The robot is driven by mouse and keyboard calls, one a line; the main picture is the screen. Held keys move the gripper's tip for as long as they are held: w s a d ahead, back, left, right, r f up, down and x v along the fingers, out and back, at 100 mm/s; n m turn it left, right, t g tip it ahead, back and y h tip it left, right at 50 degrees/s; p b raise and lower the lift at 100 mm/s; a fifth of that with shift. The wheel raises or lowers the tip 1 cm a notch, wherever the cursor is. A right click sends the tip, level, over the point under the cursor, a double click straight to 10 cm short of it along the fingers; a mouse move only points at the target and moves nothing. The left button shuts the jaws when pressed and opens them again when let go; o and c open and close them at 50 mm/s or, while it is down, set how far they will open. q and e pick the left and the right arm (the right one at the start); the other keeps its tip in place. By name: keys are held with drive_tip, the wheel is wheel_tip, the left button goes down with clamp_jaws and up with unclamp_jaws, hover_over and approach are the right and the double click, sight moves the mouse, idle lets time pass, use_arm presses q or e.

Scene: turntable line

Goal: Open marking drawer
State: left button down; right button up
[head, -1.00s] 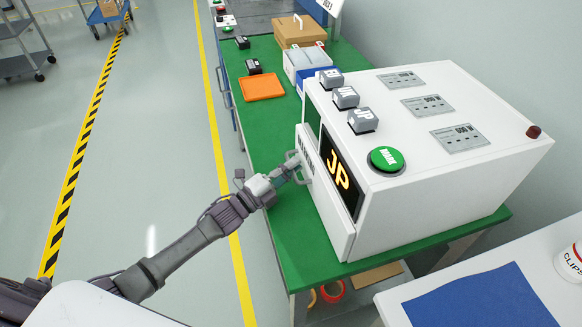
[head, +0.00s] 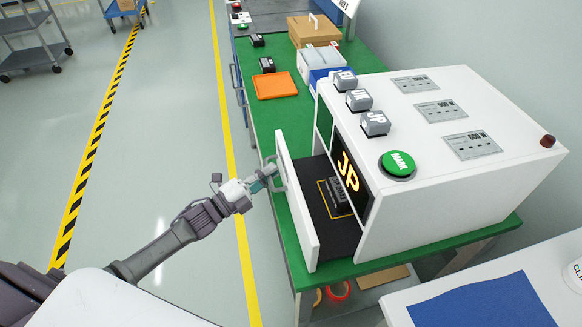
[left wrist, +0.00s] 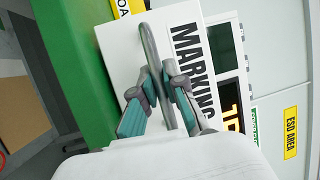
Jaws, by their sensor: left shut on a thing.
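The marking drawer (head: 297,197) stands pulled out from the white marking machine (head: 450,130), with its dark inside showing. My left gripper (head: 274,177) is at the drawer front. In the left wrist view its two fingers (left wrist: 169,88) are closed around the grey bar handle (left wrist: 152,50), beside the word MARKING. The machine's display reads JP. My right gripper is in neither view.
The machine stands on a green bench (head: 262,118) with an orange tray (head: 275,85), boxes and small black devices farther back. A green MARK button (head: 397,164) and three grey buttons are on top. A white table with a blue mat (head: 487,303) is at lower right.

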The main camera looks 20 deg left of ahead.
use_arm(q)
drive_tip(key=s+a, duration=0.7)
drive_tip(key=a, duration=0.3)
drive_tip(key=shift+a, duration=0.3)
drive_tip(key=c, duration=1.2)
unclamp_jaws()
drive_tip(key=v, duration=1.2)
drive_tip(key=shift+s, duration=0.1)
